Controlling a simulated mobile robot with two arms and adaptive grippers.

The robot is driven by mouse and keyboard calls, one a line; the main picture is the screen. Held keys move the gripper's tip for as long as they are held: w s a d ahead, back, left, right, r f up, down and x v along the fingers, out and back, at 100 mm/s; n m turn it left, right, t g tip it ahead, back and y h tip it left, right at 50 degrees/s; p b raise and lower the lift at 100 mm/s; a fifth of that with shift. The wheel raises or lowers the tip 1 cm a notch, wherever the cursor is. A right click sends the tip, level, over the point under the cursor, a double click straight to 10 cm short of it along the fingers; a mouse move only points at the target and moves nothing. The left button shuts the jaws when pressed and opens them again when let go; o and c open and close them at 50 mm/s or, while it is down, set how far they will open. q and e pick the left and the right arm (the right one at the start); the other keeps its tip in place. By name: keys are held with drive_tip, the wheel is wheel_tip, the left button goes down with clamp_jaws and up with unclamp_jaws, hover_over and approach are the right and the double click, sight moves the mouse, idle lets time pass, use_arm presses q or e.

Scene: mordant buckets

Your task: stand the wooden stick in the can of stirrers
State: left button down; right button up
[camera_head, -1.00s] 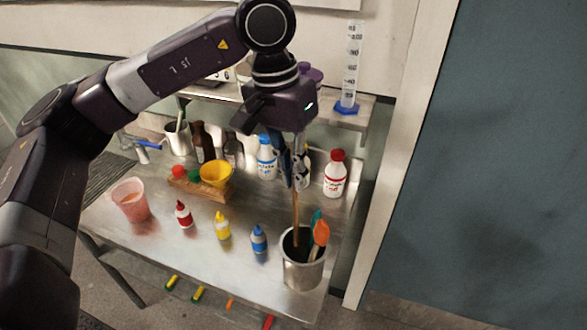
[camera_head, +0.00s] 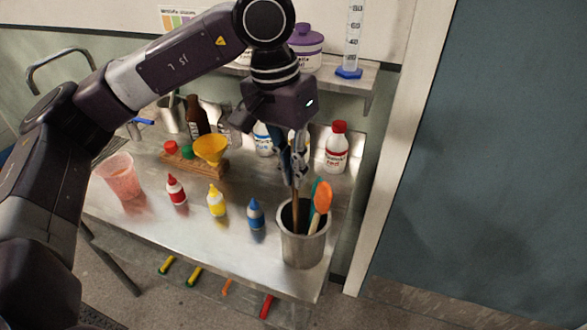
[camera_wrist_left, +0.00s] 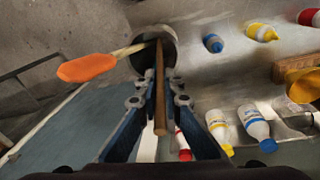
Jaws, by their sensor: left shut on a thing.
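The can of stirrers (camera_head: 302,250) is a grey metal pot near the right front corner of the steel table. It holds an orange spatula (camera_head: 322,198) and a teal stirrer (camera_head: 314,186), both leaning right. My left gripper (camera_head: 297,178) is above the can, pointing down and shut on the wooden stick (camera_head: 295,212). The stick is nearly upright, with its lower end inside the can's mouth; whether it touches the bottom is hidden. In the left wrist view the stick (camera_wrist_left: 160,95) runs between the fingers (camera_wrist_left: 160,85) into the can (camera_wrist_left: 168,40). My right gripper is not in view.
Blue (camera_head: 256,215), yellow (camera_head: 216,200) and red (camera_head: 176,190) squeeze bottles stand left of the can. A red-capped white bottle (camera_head: 336,150) stands behind it. A pink beaker (camera_head: 120,180) is at the left. The table's front edge is close to the can.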

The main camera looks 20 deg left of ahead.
use_arm(q)
drive_tip(key=c, duration=2)
unclamp_jaws()
drive_tip(key=shift+r, duration=0.1)
drive_tip(key=r, duration=0.4)
drive_tip(key=a+r, duration=0.1)
drive_tip(key=r, duration=0.6)
drive_tip(key=shift+s+a+r, duration=0.25)
drive_tip(key=shift+r, duration=0.15)
